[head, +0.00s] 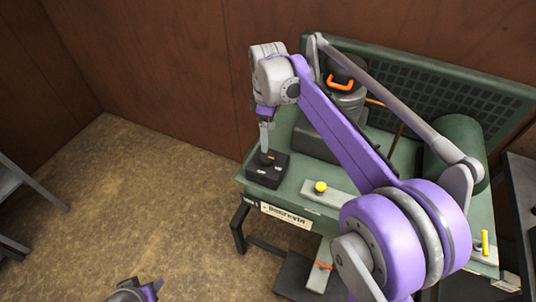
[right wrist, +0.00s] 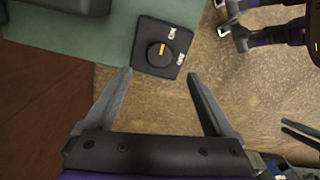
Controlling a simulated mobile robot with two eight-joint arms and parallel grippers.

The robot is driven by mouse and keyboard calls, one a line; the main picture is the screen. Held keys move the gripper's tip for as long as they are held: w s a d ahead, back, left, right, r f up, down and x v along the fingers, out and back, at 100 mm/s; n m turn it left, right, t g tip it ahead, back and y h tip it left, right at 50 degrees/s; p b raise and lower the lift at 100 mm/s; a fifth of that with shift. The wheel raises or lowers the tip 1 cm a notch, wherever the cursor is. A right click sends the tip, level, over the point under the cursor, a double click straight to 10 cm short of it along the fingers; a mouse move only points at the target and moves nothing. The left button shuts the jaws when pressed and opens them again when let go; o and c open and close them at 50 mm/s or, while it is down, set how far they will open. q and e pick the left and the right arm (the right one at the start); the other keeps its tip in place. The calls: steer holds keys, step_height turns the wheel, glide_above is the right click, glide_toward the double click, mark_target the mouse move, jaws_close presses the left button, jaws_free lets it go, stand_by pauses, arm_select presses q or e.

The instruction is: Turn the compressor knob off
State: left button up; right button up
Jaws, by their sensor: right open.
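The compressor knob (right wrist: 160,53) is round and black with an orange mark, on a black square plate (right wrist: 145,65) with ON and OFF labels. In the right wrist view the orange mark points toward the ON label. In the head view the plate (head: 275,172) sits at the left front corner of the green bench. My right gripper (right wrist: 160,73) is open and empty, its fingers apart just short of the knob. In the head view the right gripper (head: 266,148) hangs pointing down over the plate, partly hiding the knob. Part of my left arm shows at the bottom edge; its jaws are unclear.
The green bench (head: 255,188) carries a yellow knob (head: 321,187), a grey part with an orange handle (head: 341,85), a green cylinder (head: 457,140) and a yellow lever (head: 485,242). A green perforated panel and brown walls stand behind.

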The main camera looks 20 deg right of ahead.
mark_target(267, 156)
step_height(267, 156, down, 10)
steer(key=shift+w+r+b, duration=0.1)
steer(key=shift+r+b, duration=0.1)
steer(key=shift+b, duration=0.1)
steer(key=c, duration=1.4)
steer(key=shift+o, duration=0.2)
